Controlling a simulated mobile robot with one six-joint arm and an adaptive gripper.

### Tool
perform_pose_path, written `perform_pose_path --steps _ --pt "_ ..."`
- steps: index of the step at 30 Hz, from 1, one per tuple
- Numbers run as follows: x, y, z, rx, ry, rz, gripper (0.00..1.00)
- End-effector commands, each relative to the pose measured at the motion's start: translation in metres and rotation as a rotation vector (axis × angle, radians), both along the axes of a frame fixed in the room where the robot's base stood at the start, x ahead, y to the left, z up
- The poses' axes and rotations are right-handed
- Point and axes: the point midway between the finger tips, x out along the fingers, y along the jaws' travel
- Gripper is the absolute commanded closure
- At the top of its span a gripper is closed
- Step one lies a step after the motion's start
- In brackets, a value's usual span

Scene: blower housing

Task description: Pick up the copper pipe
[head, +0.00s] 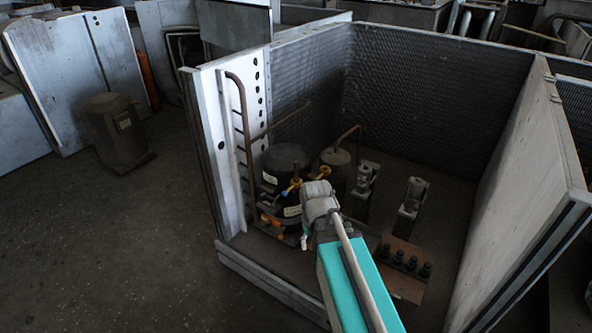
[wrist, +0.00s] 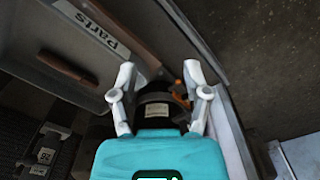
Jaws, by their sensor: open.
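Inside the open housing in the head view, a brown copper pipe (head: 245,150) runs upright along the white left panel, bent over at its top. A shorter curved pipe (head: 347,132) rises behind the black compressor (head: 284,163). My gripper (wrist: 158,78) is open and empty in the wrist view, its two pale fingers spread. The compressor's labelled dark side (wrist: 155,108) and an orange part (wrist: 179,90) show between and beyond the fingers. No pipe is clearly visible between them.
Finned walls (head: 435,95) and a right panel (head: 525,175) enclose the housing. A loose compressor (head: 118,130) stands on the open floor at left.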

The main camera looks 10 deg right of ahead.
Motion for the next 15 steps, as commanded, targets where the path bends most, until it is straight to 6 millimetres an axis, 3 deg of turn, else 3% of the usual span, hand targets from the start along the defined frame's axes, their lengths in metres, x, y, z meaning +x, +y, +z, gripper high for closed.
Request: perform_pose_path --steps 1,15 --pt "0.012 0.0 0.014 0.0 0.0 0.028 0.34" --pt "0.103 -0.001 0.099 0.0 0.0 0.429 0.34"
